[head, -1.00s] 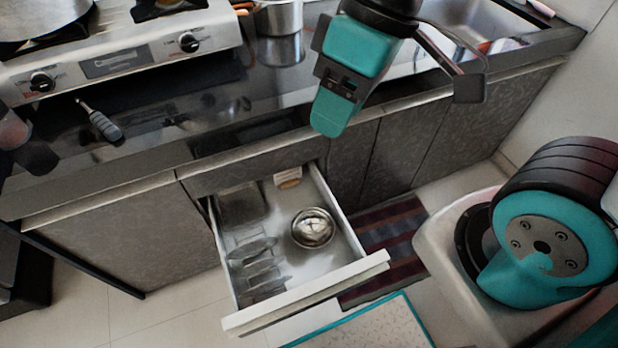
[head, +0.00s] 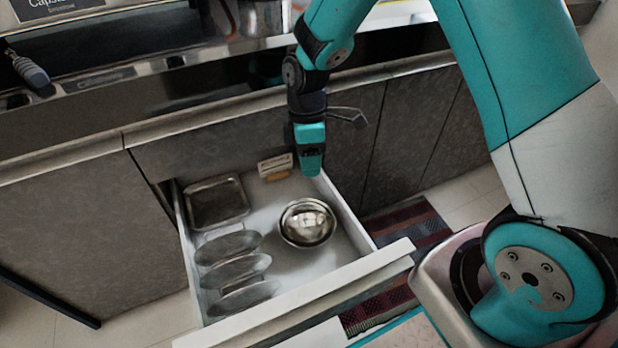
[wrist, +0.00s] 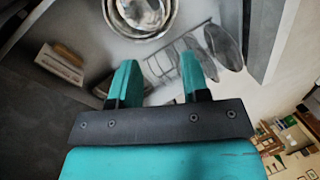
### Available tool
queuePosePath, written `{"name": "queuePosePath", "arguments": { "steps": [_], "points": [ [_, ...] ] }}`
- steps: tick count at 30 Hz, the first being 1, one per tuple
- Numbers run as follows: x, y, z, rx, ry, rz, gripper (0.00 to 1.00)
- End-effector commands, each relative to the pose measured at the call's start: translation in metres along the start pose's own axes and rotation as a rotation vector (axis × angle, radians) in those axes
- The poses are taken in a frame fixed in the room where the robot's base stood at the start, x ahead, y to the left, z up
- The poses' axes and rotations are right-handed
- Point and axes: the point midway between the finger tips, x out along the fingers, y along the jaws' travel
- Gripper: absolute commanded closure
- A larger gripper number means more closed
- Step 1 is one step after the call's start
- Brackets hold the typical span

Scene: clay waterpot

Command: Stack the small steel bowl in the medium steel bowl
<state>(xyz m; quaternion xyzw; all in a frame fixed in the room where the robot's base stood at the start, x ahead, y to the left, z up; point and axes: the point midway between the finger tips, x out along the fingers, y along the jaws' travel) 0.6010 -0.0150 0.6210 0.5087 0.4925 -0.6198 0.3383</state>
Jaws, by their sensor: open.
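Two shiny steel bowls sit together in the open drawer, appearing nested. The small steel bowl (head: 309,226) appears inside the medium steel bowl (head: 289,207). In the wrist view, the small bowl (wrist: 143,12) shows within the medium bowl's rim (wrist: 146,37), both cut off by the top edge. My gripper (head: 311,172) points down over the back right of the drawer, behind the bowls in the head view. It is open and empty; its two teal fingers (wrist: 160,75) are spread apart in the wrist view, clear of the bowls.
The drawer's front (head: 300,305) and side walls surround the bowls. A rack with several grey plates (head: 238,268) stands left of them. A square metal tray (head: 215,184) lies at the back left, a small box (head: 275,164) at the back. The counter edge (head: 215,112) overhangs behind.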

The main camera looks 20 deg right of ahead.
Motion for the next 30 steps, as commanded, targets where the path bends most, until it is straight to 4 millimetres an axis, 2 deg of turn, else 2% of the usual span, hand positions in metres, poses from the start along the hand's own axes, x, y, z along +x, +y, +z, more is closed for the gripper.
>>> {"name": "queuePosePath", "arguments": {
  "steps": [2,13,17,20,30],
  "points": [
    [0.009,0.005,0.001,-0.009,-0.005,-0.002,0.57],
    [0.01,0.005,0.001,-0.013,-0.007,-0.004,0.57],
    [0.018,0.005,0.001,-0.013,-0.007,-0.005,0.57],
    [0.032,0.005,0.002,-0.013,-0.008,-0.007,0.57],
    [0.101,0.005,0.002,-0.013,-0.009,-0.008,0.57]
  ]
}}
